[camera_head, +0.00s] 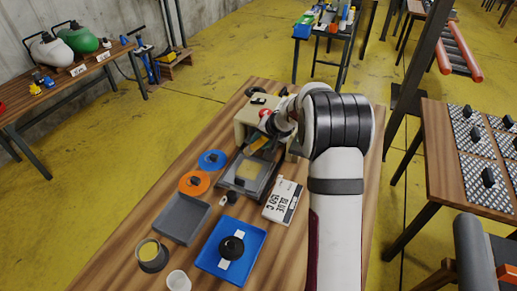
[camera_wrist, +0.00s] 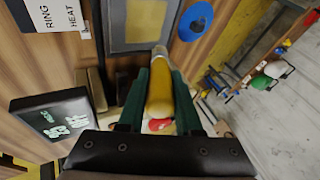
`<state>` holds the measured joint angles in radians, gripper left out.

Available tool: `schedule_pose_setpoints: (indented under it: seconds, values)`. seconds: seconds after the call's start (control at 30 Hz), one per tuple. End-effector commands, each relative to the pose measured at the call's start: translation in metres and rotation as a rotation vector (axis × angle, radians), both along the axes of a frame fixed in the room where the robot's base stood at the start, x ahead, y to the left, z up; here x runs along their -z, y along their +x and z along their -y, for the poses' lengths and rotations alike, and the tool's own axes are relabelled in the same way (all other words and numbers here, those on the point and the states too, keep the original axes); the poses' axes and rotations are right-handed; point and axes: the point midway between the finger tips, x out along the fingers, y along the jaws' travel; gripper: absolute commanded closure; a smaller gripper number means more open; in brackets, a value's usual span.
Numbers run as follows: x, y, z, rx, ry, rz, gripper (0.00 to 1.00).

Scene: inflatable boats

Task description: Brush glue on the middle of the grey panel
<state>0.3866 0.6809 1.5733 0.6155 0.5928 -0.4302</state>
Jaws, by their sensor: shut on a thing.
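The grey panel (camera_head: 239,184) lies on the wooden table in front of the beige machine, with a yellowish-tan square in its middle. I cannot tell whether that square is glue or a marking. The panel also shows at the top of the wrist view (camera_wrist: 118,45). My gripper (camera_wrist: 160,98) is shut on a brush with a yellow handle (camera_wrist: 160,97). The brush points toward the panel's near edge in the wrist view; whether it touches is unclear. In the head view the brush (camera_head: 259,143) is by the machine, and my arm partly hides the gripper.
A beige machine (camera_head: 243,118) stands behind the panel.

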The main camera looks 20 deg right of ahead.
Motion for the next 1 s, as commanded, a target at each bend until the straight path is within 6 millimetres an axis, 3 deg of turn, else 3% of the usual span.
schedule_pose_setpoints:
  seconds: [0.6, 1.0]
  values:
    - [-0.054, 0.0, 0.0, -0.001, -0.001, 0.0, 1.0]
    - [-0.058, 0.0, 0.0, 0.0, 0.001, -0.001, 1.0]
